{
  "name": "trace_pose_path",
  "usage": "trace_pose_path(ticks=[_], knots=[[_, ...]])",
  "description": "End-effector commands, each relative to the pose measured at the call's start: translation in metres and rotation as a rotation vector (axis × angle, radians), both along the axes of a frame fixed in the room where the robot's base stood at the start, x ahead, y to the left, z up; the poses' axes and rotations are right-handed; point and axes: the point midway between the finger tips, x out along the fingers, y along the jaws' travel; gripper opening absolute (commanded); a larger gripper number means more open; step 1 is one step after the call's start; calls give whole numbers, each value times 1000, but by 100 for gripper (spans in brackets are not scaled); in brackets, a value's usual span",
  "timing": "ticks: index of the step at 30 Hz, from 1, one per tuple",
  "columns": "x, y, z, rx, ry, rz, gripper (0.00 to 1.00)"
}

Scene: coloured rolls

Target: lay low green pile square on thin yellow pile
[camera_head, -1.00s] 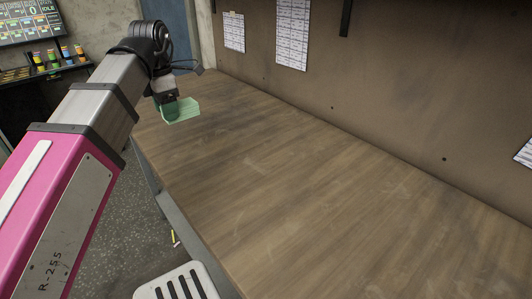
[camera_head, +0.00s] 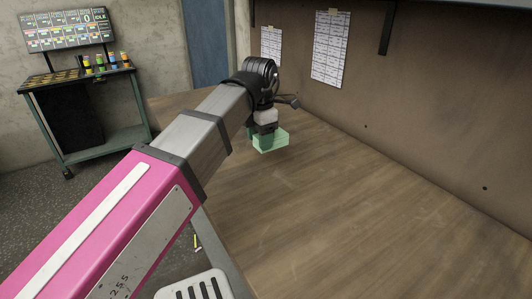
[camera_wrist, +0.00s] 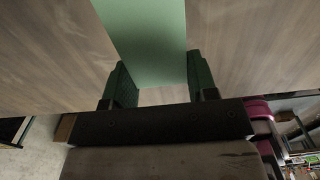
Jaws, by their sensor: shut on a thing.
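The low green pile (camera_head: 271,142) is a pale green block at my gripper, over the far part of the wooden table. My gripper (camera_head: 264,131) is shut on it. In the wrist view the green pile (camera_wrist: 147,40) sits between the two dark green fingers of my gripper (camera_wrist: 158,78) and runs up out of the frame. I cannot tell how high it is above the table. No thin yellow pile can be made out on the table in these views.
The wooden table (camera_head: 345,215) is bare in front and to the right. A wall with paper sheets (camera_head: 330,48) stands along its right side. At the left stands a green cart (camera_head: 100,140) with several small coloured rolls (camera_head: 100,63) on top, beneath a screen (camera_head: 65,30).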

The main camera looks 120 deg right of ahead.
Motion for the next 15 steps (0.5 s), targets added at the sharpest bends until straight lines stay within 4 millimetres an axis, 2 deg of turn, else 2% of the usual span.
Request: trace_pose_path(ticks=[3,8,15], knots=[[-10,5,-7,0,-1,1,23],[-13,7,-12,0,-1,1,23],[-12,7,-40,1,-2,1,23]])
